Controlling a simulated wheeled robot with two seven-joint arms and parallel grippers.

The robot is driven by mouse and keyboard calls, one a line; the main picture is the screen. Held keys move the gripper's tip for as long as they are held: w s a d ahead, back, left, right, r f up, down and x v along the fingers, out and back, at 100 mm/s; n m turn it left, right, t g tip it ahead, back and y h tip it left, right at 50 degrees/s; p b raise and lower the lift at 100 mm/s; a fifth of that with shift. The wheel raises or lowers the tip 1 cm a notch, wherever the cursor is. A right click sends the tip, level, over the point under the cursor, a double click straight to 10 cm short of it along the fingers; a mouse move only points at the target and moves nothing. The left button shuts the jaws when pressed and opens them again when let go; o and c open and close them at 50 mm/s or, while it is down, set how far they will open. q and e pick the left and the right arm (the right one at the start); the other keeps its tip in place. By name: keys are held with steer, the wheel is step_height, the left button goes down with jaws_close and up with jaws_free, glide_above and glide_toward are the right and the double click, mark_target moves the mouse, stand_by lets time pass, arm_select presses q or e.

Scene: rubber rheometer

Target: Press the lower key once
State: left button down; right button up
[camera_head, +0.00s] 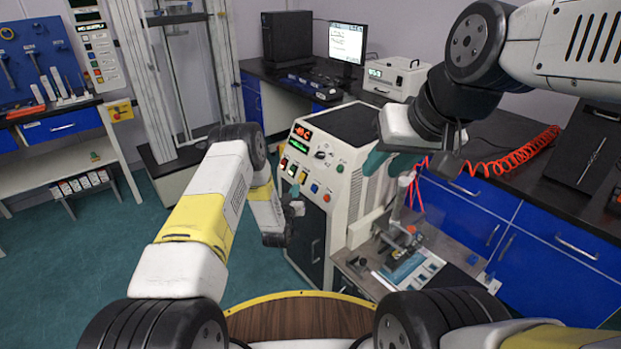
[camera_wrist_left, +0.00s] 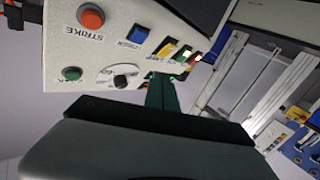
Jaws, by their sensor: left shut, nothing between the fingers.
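The rheometer's control panel (camera_head: 310,165) carries a row of coloured keys: a yellow key (camera_head: 303,176), a blue key (camera_head: 314,188) and a red STRIKE button (camera_head: 327,197) among them. In the left wrist view the panel is upside down, with the STRIKE button (camera_wrist_left: 91,17), blue key (camera_wrist_left: 138,34) and yellow key (camera_wrist_left: 168,49). Their small labels are too blurred to tell which is the lower key. My left gripper (camera_head: 295,197) is shut and empty, its green fingers (camera_wrist_left: 162,92) in front of the panel. Contact cannot be told.
A knob (camera_head: 320,155) and green button (camera_head: 340,168) sit near the keys. A bench plate (camera_head: 432,242) with a fixture stands right of the panel. A coiled red hose (camera_head: 515,157) lies on the dark counter behind. The floor at left is clear.

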mark_target(313, 189)
arm_select(q)
steer(key=shift+w+d+f, duration=0.65)
steer(key=shift+w+d, duration=0.1)
steer(key=shift+d, duration=0.25)
steer(key=shift+w+d+f, duration=0.6)
steer(key=shift+w+d, duration=0.15)
steer(key=shift+d, duration=0.2)
steer(key=shift+d+f, duration=0.1)
steer(key=shift+d, duration=0.05)
stand_by(0.6)
steer(key=shift+w+d+f, duration=0.1)
steer(key=shift+w+d, duration=0.05)
steer(key=shift+w, duration=0.05)
